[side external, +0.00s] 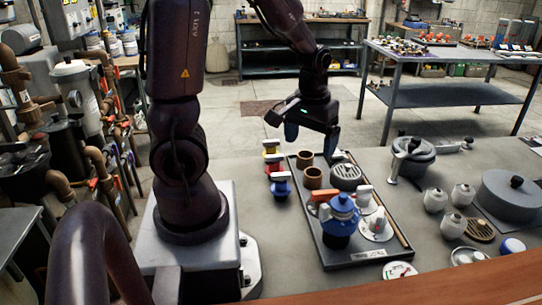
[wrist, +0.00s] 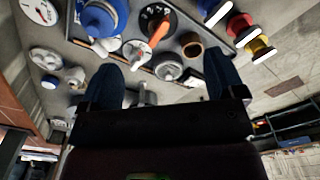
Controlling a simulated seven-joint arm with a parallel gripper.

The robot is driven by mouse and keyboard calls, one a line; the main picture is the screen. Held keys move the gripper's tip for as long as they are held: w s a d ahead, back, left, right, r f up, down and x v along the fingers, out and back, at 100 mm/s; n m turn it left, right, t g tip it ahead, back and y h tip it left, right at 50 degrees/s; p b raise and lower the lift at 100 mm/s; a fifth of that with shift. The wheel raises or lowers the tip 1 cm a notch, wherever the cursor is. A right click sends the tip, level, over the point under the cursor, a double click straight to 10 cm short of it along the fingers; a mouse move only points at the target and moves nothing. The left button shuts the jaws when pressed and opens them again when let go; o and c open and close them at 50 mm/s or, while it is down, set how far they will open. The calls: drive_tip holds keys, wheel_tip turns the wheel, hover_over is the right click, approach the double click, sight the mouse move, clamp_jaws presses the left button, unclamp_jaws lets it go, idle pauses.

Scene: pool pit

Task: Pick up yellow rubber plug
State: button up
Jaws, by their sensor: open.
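The yellow plug (side external: 271,149) stands at the far end of a short row left of the tray, with a pale top. It also shows in the wrist view (wrist: 259,46), at the upper right, outside my fingers. A red plug (side external: 273,163) and a blue plug (side external: 281,185) stand nearer the camera in the same row. My gripper (side external: 311,137) is open and empty, above the far end of the tray and to the right of the yellow plug. Its two blue fingers show spread apart in the wrist view (wrist: 164,75).
The dark tray (side external: 340,263) holds brown rings (side external: 312,177), a round grated part (side external: 346,177), a blue-topped pot (side external: 340,219) and an orange-handled part. A grey pot (side external: 413,157), white jars (side external: 453,226) and a large lidded pan (side external: 512,195) stand to its right.

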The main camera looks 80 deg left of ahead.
sight(272, 147)
drive_tip(key=s+a+f+n+g+y, duration=0.1)
drive_tip(key=a+f+n, duration=0.1)
drive_tip(key=a, duration=0.4)
drive_tip(key=s+a+f+n+y, duration=0.2)
drive_tip(key=a+f+n, duration=0.1)
drive_tip(key=a, duration=0.3)
drive_tip(key=s+a+f+n+g+y, duration=0.1)
drive_tip(key=a+f+n, duration=0.1)
drive_tip(key=a+n, duration=0.2)
drive_tip(key=shift+s+a+f+g+y, duration=0.15)
drive_tip(key=shift+s+a+f, duration=0.05)
drive_tip(key=shift+a, duration=0.3)
drive_tip(key=shift+s+a+f+g+y, duration=0.15)
drive_tip(key=shift+a+f, duration=0.05)
drive_tip(key=shift+a, duration=0.25)
drive_tip(key=a+f+n, duration=0.1)
drive_tip(key=a+f, duration=0.1)
drive_tip(key=f, duration=0.1)
drive_tip(key=a+f, duration=0.3)
drive_tip(key=a+f+n+t+y, duration=0.1)
drive_tip(key=a+f, duration=0.2)
drive_tip(key=f, duration=0.1)
drive_tip(key=shift+w+a+f+n, duration=0.1)
drive_tip(key=shift+w+a+n, duration=0.1)
drive_tip(key=shift+a+n, duration=0.1)
drive_tip(key=c, duration=1)
